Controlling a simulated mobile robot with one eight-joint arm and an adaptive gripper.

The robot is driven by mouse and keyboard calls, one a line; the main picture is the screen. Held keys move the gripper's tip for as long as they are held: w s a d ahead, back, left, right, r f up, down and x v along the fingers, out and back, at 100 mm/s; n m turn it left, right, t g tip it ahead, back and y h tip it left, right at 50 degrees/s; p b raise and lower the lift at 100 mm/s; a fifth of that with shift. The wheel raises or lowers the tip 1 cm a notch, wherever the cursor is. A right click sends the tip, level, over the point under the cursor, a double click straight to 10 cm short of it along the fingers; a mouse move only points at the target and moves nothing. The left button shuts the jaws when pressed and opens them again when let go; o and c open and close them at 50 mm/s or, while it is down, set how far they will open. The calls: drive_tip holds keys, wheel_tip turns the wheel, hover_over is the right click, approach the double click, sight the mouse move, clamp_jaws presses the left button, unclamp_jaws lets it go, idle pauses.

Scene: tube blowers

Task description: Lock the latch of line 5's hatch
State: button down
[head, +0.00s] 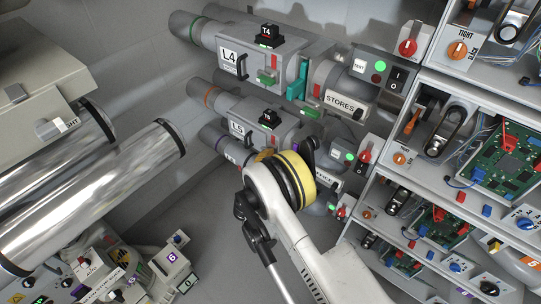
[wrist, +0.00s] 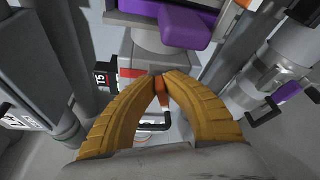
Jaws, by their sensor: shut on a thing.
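Line 5's box (head: 262,112), marked L5, is the middle of the stacked tubes in the head view, below line L4. Its black T5 block (wrist: 104,76) shows left of my fingers in the wrist view. My gripper (wrist: 161,80) has its two yellow fingers brought together on the small orange latch (wrist: 162,94), seen between the fingertips. The hatch's black handle (wrist: 155,127) lies just below the latch in the wrist view. My wrist hides the lower front of line 5 in the head view, and the fingers cover part of the latch.
Line L4 (head: 228,56) stands above, with a teal gate (head: 298,80) and a STORES tube (head: 342,104). A purple part (wrist: 185,26) sits close beyond my fingertips. Shelves with circuit boards (head: 505,158) stand at right; big shiny tubes (head: 100,195) lie at left.

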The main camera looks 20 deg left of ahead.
drive_tip(key=c, duration=1.5)
unclamp_jaws()
wheel_tip(320, 180, up, 10)
